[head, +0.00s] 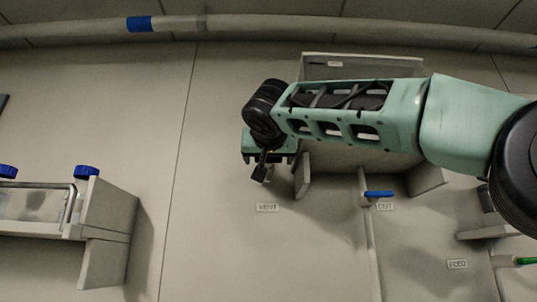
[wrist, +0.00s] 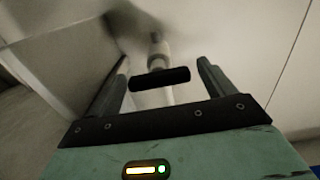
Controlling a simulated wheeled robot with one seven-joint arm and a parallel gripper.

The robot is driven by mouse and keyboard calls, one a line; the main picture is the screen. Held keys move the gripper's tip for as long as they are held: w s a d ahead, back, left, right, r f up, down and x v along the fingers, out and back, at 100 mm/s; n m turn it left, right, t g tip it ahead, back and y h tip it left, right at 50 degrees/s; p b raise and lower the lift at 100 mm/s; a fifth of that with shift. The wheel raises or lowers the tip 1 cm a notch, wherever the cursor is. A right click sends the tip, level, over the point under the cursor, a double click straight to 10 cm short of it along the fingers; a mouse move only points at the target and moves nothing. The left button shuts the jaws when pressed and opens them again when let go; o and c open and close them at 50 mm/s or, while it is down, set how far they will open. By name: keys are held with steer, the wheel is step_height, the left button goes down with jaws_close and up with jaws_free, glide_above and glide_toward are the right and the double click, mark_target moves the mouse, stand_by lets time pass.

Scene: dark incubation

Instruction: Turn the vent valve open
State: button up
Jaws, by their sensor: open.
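In the wrist view a black bar handle (wrist: 160,78) crosses a pale pipe stem (wrist: 158,48); it appears to be the vent valve. My gripper (wrist: 163,63) is open, with one finger on each side of the handle. I see a gap between the handle and the right finger; the left finger is close to the handle's left end, and contact cannot be told. In the head view my gripper (head: 275,172) is in front of the wall above the VENT label (head: 267,207).
A blue lever (head: 379,194) on a vertical pipe sits right of my gripper, by the OUT label (head: 385,206). A grey wall box (head: 335,66) with side brackets lies behind my arm. A shelf (head: 108,212) with blue-capped items is at left. A green-tipped fitting (head: 526,261) is at right.

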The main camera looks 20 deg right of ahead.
steer(key=c, duration=1)
steer(key=shift+n, duration=0.3)
steer(key=n, duration=0.3)
steer(key=shift+a+n+b, duration=0.1)
steer(key=shift+n+b, duration=0.2)
steer(key=n, duration=0.4)
steer(key=shift+a+n, duration=0.1)
steer(key=shift+n, duration=0.2)
steer(key=n+p, duration=0.1)
steer(key=n, duration=0.3)
steer(key=shift+f+n, duration=0.15)
steer(key=shift+n, duration=0.15)
steer(key=shift+w+a+f+n+p, duration=0.1)
steer(key=shift+n+p, duration=0.15)
steer(key=shift+n, duration=0.9)
steer(key=shift+f+n+p, duration=0.1)
steer(key=shift+n+p, duration=0.1)
steer(key=shift+n, duration=0.95)
